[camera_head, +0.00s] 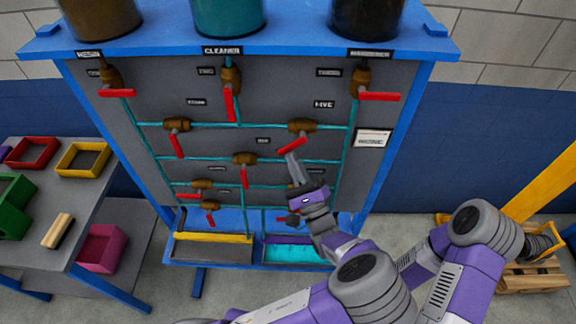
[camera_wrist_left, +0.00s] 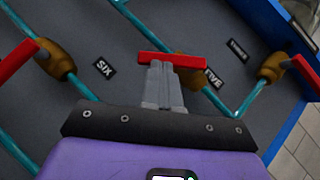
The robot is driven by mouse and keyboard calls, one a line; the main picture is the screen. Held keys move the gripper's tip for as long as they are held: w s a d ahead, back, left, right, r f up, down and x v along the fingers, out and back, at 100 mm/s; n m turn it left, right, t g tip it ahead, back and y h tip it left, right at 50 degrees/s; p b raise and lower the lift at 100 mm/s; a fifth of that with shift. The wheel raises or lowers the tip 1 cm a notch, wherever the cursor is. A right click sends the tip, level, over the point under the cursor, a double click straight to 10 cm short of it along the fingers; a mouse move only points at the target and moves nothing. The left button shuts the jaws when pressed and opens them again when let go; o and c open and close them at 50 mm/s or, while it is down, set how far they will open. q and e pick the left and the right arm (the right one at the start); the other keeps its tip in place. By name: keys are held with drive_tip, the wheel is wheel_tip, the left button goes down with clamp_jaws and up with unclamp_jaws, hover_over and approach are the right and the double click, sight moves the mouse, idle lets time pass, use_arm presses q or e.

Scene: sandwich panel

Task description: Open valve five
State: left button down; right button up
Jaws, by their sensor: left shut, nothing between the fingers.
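Valve five has a brass body (camera_head: 303,125) and a red handle (camera_head: 292,145), under the label FIVE (camera_head: 324,104) at the right of the panel. The handle lies diagonal to its teal pipe in the head view. My left gripper (camera_head: 292,160) is shut and empty, with its fingertips just below the handle. In the left wrist view the red handle (camera_wrist_left: 172,60) crosses right at the tips of the closed fingers (camera_wrist_left: 158,68). I cannot tell whether they touch. The brass body (camera_wrist_left: 189,70) is partly hidden behind the handle and fingers. My right gripper is not in view.
Several other red-handled valves sit close by, including one at the upper right (camera_head: 378,96) and one left of centre (camera_head: 244,160). Trays, one with a yellow edge (camera_head: 212,238), stand below. A table with coloured bins (camera_head: 82,160) is at the left.

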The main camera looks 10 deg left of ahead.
use_arm(q)
drive_tip(key=a+m+t+h+p, duration=0.1)
drive_tip(key=p, duration=0.1)
drive_tip(key=a+r+m+t+h+p, duration=0.1)
drive_tip(key=m+p, duration=0.1)
drive_tip(key=shift+r+m+t, duration=0.25)
drive_tip(key=shift+m+t, duration=0.05)
drive_tip(key=shift+a+r+p, duration=0.3)
drive_tip(key=shift+a+p, duration=0.2)
drive_tip(key=shift+p, duration=0.4)
drive_tip(key=s+d+f+b, duration=0.1)
drive_tip(key=s+f+b, duration=0.4)
drive_tip(key=f, duration=0.6)
drive_tip(key=shift+s+d, duration=0.15)
drive_tip(key=shift+s, duration=0.85)
drive_tip(key=shift+f, duration=0.15)
